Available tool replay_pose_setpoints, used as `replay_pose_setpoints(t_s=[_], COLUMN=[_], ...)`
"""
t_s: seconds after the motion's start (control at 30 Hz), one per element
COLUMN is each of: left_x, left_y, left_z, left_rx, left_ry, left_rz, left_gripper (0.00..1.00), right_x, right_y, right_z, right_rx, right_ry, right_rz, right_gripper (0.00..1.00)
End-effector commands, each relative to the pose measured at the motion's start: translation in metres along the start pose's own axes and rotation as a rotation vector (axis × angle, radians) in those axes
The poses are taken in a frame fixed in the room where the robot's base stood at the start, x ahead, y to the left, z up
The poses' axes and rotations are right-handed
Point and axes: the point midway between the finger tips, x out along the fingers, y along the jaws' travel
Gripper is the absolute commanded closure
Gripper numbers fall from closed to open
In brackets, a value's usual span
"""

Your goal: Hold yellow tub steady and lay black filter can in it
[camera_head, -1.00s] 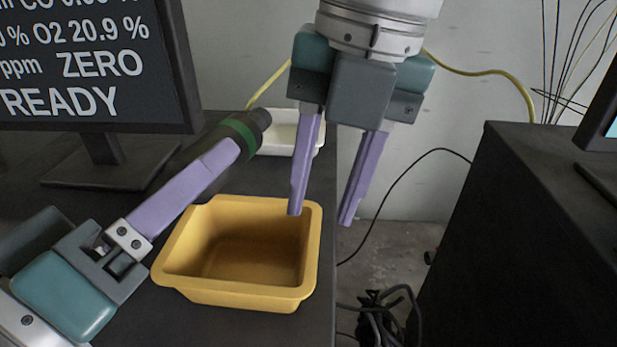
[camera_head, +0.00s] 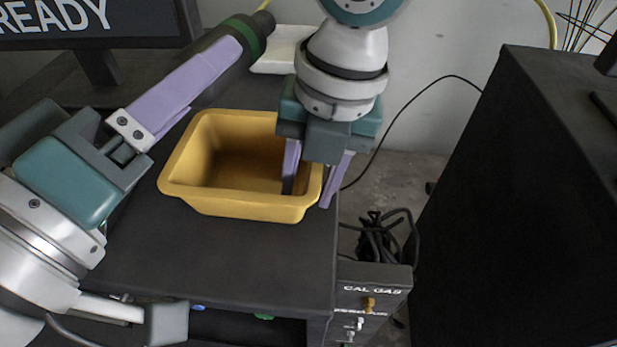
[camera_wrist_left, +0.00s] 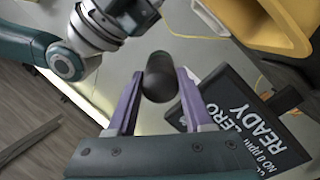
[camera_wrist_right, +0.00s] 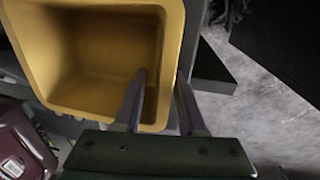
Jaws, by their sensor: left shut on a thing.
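The yellow tub (camera_head: 245,206) stands upright and empty on the dark bench top, near its right edge. My left gripper (camera_head: 221,62) is shut on the black filter can (camera_head: 252,32), which has a green band, and holds it above the bench, up and left of the tub. The can also shows between the fingers in the left wrist view (camera_wrist_left: 160,78). My right gripper (camera_head: 307,195) is open around the tub's right wall, one finger inside and one outside. In the right wrist view the tub (camera_wrist_right: 60,95) rim passes between the fingers, with a gap visible.
A white tray (camera_head: 275,62) lies behind the tub. A monitor (camera_head: 90,25) stands at the back left. A dark cabinet (camera_head: 500,200) stands on the right across a gap, with coiled black cable (camera_head: 375,238) in it. The bench in front of the tub is clear.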

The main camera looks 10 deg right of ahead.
Motion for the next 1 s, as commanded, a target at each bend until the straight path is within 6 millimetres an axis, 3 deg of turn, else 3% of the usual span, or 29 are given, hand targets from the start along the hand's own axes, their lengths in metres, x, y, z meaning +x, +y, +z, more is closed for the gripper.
replay_pose_setpoints(t_s=[0.13,0.5,1.0], left_x=[0.0001,0.0001,0.0001], left_y=[0.0004,0.0004,0.0003], left_z=[-0.0004,-0.0004,-0.0004], left_rx=[0.0,0.0,0.0], left_ry=[0.001,0.001,0.001], left_rz=[0.001,0.001,0.001], left_gripper=[1.0,1.0,1.0], right_x=[-0.0002,-0.0006,-0.0005], right_y=[0.0,0.0001,-0.0002], right_z=[0.0,0.0001,0.0001], right_rx=[0.0,0.0,0.0], right_ry=[0.0,0.0,0.0], right_rz=[0.0,0.0,-0.001], right_gripper=[0.6,1.0,1.0])
